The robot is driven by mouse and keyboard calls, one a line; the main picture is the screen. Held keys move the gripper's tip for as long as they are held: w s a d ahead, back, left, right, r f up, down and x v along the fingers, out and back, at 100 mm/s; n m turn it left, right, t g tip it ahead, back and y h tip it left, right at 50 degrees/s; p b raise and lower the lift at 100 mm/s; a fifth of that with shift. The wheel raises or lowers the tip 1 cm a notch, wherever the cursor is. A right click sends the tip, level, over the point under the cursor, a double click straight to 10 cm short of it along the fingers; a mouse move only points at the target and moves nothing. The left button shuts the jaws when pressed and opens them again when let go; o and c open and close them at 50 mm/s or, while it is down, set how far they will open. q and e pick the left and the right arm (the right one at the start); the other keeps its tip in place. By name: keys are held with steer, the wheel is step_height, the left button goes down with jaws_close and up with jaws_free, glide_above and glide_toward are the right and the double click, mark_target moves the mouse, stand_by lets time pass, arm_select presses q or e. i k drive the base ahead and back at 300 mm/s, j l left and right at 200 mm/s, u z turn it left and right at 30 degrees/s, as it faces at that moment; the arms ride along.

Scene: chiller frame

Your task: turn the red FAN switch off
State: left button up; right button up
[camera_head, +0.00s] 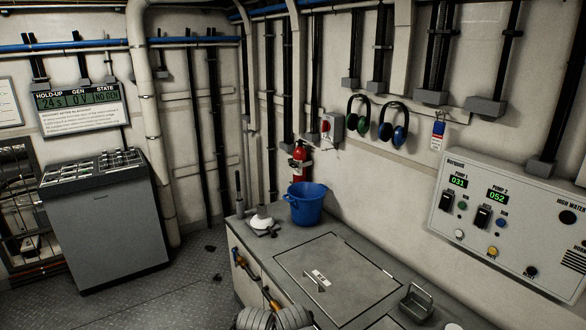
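No switch with a readable FAN label shows in the head view. A small grey box with a red knob or switch (326,126) is on the back wall, above and right of the fire extinguisher; its label and position are too small to tell. A grey control panel (515,222) on the right wall has two pump displays reading 031 and 052, two black switches and several small buttons. No red switch is clear on it. Neither of my grippers is in view.
A grey bench (366,310) with a hatch lid runs below the right wall. A blue bucket (305,204) stands on it. A red fire extinguisher (300,158) and ear defenders (392,124) hang behind. A grey console (105,235) stands left.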

mark_target(325, 125)
steer(key=i+j+z, duration=0.6)
steer(key=i+j, duration=0.2)
steer(key=i+j+z, duration=0.45)
steer(key=j, duration=0.35)
steer(key=i+j+z, duration=0.4)
steer(key=j, duration=0.45)
steer(key=i+j+z, duration=0.2)
steer(key=j, duration=0.3)
steer(key=k, duration=0.05)
